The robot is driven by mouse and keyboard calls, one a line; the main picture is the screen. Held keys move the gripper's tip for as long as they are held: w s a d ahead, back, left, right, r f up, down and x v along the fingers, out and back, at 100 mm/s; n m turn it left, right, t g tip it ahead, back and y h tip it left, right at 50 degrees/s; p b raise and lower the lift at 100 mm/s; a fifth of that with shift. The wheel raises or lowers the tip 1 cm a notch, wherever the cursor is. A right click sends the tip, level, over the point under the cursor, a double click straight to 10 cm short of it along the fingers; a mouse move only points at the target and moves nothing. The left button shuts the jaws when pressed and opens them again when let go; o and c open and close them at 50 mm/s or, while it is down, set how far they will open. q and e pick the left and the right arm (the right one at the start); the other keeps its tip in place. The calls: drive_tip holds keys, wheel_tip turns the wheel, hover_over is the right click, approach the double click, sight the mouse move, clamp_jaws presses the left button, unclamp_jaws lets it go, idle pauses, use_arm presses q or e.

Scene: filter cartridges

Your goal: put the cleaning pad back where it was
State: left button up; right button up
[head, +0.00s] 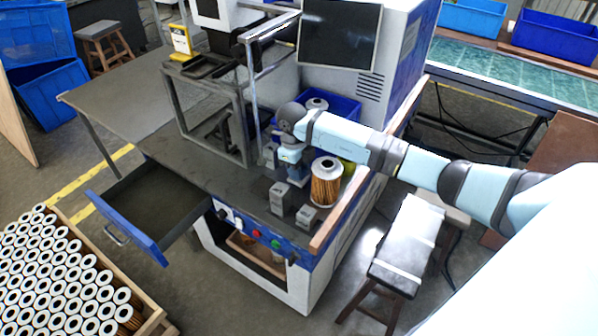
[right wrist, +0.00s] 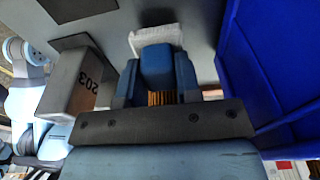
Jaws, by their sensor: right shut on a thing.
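My right gripper (head: 292,172) is low over the workbench, among grey blocks and beside an upright filter cartridge (head: 325,182). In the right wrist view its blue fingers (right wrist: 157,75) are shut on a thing. A white, rough-edged piece that looks like the cleaning pad (right wrist: 155,37) shows just past the fingertips. Orange-brown pleats (right wrist: 160,98) show in the gap by the fingers' base. The pad cannot be made out in the head view, where the gripper and arm hide it. I cannot tell whether it touches the bench. My left gripper is not in view.
A grey block marked 203 (right wrist: 75,85) stands close beside the gripper; a blue bin (head: 345,108) is on the other side. Grey blocks (head: 281,198) stand at the bench front. A drawer (head: 125,228) hangs open at left. A crate of cartridges (head: 150,322) is lower left.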

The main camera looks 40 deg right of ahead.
drive_tip(key=shift+f, duration=0.75)
drive_tip(key=shift+f, duration=0.15)
drive_tip(key=o, duration=0.9)
drive_tip(key=shift+c, duration=0.2)
drive_tip(key=shift+r, duration=0.2)
wheel_tip(320, 180, up, 12)
drive_tip(key=w, duration=0.1)
drive_tip(key=shift+w+a+b, duration=0.15)
drive_tip(key=shift+a+b, duration=0.15)
drive_tip(key=shift+b, duration=0.1)
drive_tip(key=shift+f, duration=0.1)
